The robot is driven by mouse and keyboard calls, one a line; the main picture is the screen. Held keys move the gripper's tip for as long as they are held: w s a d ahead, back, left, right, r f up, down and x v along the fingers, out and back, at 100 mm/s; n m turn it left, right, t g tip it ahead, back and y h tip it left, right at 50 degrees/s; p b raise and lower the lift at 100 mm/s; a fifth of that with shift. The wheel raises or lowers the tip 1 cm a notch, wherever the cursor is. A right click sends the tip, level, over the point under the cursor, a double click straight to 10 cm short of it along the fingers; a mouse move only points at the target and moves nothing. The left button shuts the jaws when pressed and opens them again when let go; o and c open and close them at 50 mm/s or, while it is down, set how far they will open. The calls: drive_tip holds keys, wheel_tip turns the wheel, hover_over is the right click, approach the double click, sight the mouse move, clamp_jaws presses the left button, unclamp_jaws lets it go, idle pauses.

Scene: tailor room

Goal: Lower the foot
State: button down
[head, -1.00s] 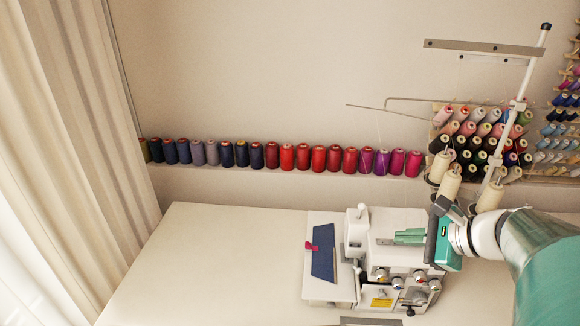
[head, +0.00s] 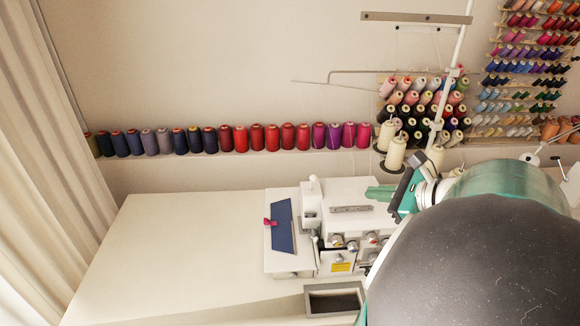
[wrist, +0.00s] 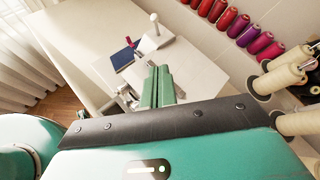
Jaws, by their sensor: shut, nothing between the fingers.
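A white sewing machine (head: 352,193), which looks like a serger, stands on the white table with dials on its front. A dark blue piece of cloth (head: 283,228) with a pink clip (head: 269,222) lies on its left plate. The cloth also shows in the wrist view (wrist: 123,57). My gripper (head: 372,194) is shut and empty, with green fingers over the machine's top, right of its white upright post (head: 312,186). In the wrist view the fingers (wrist: 158,72) point toward the machine and the post (wrist: 154,20). The presser foot cannot be made out.
Cream thread cones (head: 394,154) and a thread stand pole (head: 452,85) rise close behind my gripper. Coloured spools (head: 257,138) line the wall ledge. A grey open box (head: 334,301) is at the front. The table's left part (head: 170,250) is clear.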

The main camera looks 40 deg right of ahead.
sight(342, 206)
drive_tip(key=x, duration=0.9)
drive_tip(key=shift+w+a+f, duration=0.15)
drive_tip(key=shift+w+f, duration=0.1)
drive_tip(key=shift+w+a+r, duration=0.15)
drive_tip(key=shift+w+a, duration=0.1)
drive_tip(key=shift+w, duration=0.35)
drive_tip(key=shift+w+a+r, duration=0.15)
drive_tip(key=shift+w+a, duration=0.05)
drive_tip(key=shift+w, duration=0.45)
drive_tip(key=shift+w+a+r, duration=0.15)
drive_tip(key=shift+w+a, duration=0.15)
drive_tip(key=shift+w, duration=0.4)
